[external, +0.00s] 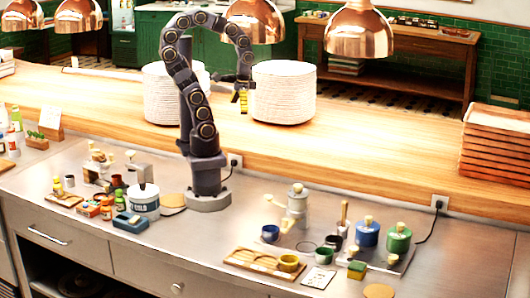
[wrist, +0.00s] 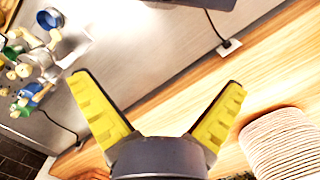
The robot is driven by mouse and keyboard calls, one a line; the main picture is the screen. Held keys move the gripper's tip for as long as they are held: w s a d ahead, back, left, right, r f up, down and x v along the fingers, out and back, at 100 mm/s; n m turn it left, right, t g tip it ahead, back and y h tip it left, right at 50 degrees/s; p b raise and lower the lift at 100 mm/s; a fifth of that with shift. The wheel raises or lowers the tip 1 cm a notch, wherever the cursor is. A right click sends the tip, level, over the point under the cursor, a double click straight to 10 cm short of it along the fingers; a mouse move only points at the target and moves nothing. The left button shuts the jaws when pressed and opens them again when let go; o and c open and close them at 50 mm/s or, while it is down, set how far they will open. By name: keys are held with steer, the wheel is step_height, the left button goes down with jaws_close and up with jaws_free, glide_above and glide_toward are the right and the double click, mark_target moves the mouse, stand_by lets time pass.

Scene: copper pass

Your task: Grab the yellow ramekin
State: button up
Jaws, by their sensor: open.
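The yellow ramekin (external: 289,263) sits at the right end of a wooden board (external: 252,262) on the steel counter, in the front middle of the external view. I cannot make it out in the wrist view. My gripper (external: 242,101) is raised above the wooden ledge, beside a stack of white plates, well behind and above the ramekin. In the wrist view my gripper (wrist: 158,83) has its two yellow fingers spread wide, with nothing between them.
A blue ramekin (external: 270,233) and a dark ramekin (external: 333,242) stand near the yellow one. A grey grinder (external: 297,205), a blue canister (external: 367,233) and a green canister (external: 398,238) stand behind. Plate stacks (external: 284,92) crowd my gripper. Copper lamps (external: 358,30) hang above.

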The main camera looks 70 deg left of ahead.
steer(key=shift+c, duration=0.7)
